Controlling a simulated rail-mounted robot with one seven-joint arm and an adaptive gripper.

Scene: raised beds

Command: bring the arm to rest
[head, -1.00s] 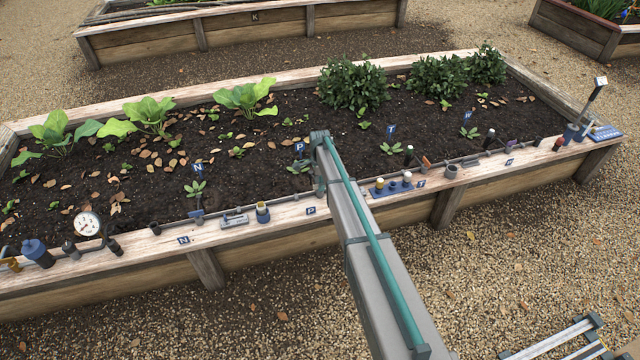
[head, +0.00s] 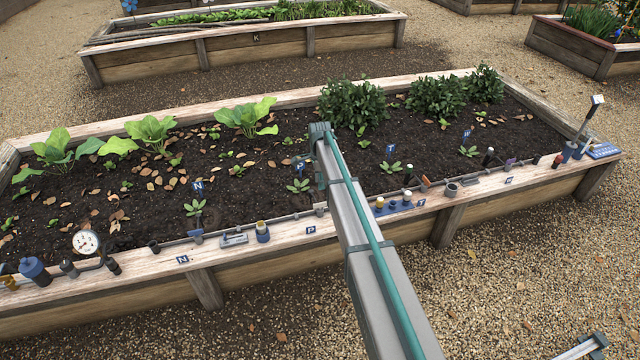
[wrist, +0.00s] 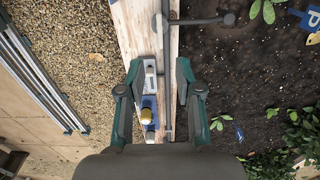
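My arm (head: 365,245) reaches from the bottom of the head view up over the front ledge of the raised bed, its far end above the soil. My gripper is not clearly visible in the head view. In the wrist view my gripper (wrist: 159,72) has its two dark green fingers spread apart, with no object held between them. It faces down over the wooden ledge (wrist: 132,22). A pale grey item (wrist: 150,76) and a blue piece with a yellow top (wrist: 148,116) show below, between the fingers. I cannot tell the height above them.
On the ledge stand a dial gauge (head: 86,242), a blue cup with a pale top (head: 262,232), a blue tray (head: 400,206) and a tilted post (head: 590,115). Leafy bushes (head: 352,103) and small labels rise from the soil.

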